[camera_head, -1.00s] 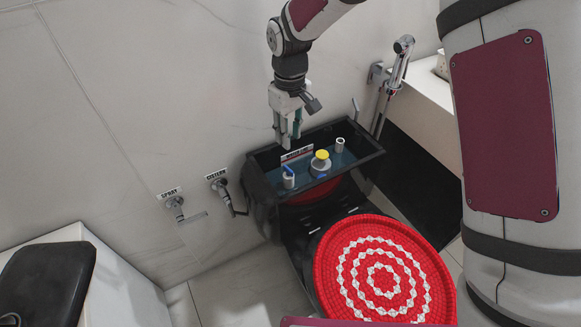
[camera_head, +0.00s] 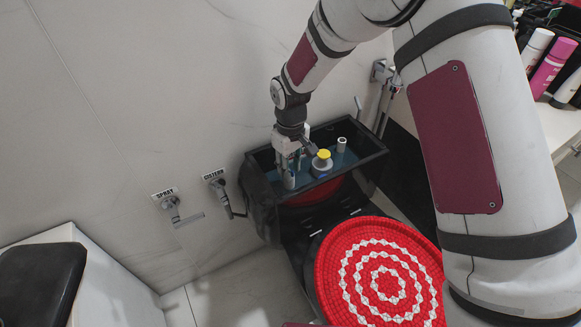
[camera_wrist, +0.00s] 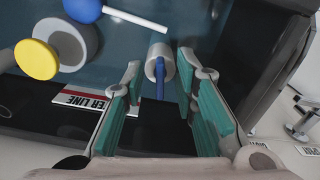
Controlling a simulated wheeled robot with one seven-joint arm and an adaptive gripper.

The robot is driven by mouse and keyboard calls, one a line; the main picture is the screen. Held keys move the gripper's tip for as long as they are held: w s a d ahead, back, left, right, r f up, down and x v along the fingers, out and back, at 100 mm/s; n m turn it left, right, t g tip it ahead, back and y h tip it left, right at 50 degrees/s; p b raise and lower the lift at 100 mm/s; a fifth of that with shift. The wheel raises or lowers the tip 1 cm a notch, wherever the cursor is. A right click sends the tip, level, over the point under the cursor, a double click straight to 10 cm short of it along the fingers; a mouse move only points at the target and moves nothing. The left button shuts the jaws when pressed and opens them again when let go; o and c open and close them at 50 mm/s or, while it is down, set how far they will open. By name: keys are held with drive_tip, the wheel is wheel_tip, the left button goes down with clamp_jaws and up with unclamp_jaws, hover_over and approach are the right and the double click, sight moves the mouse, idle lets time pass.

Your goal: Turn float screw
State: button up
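The open black cistern tank (camera_head: 258,190) stands against the wall with water inside. In the wrist view a pale cylinder (camera_wrist: 166,57) carries a blue screw-like piece (camera_wrist: 160,82), which I take to be the float screw. My gripper (camera_head: 288,180) reaches down into the left part of the tank. In the wrist view my gripper (camera_wrist: 160,88) is open, its teal-padded fingers to either side of the blue piece with visible gaps. In the head view the fingers largely hide the blue piece; the lower part of its cylinder shows. Contact is not visible.
A yellow-topped valve (camera_head: 323,155) stands close right of the gripper, with a blue float (camera_wrist: 84,9) beside it in the wrist view. A pale tube (camera_head: 341,145) stands farther right. The red patterned toilet lid (camera_head: 382,275) is in front. Wall valves (camera_head: 172,204) are left.

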clamp_jaws()
drive_tip(key=shift+m+p, duration=0.3)
drive_tip(key=shift+m, duration=0.6)
unclamp_jaws()
wheel_tip(320, 180, up, 12)
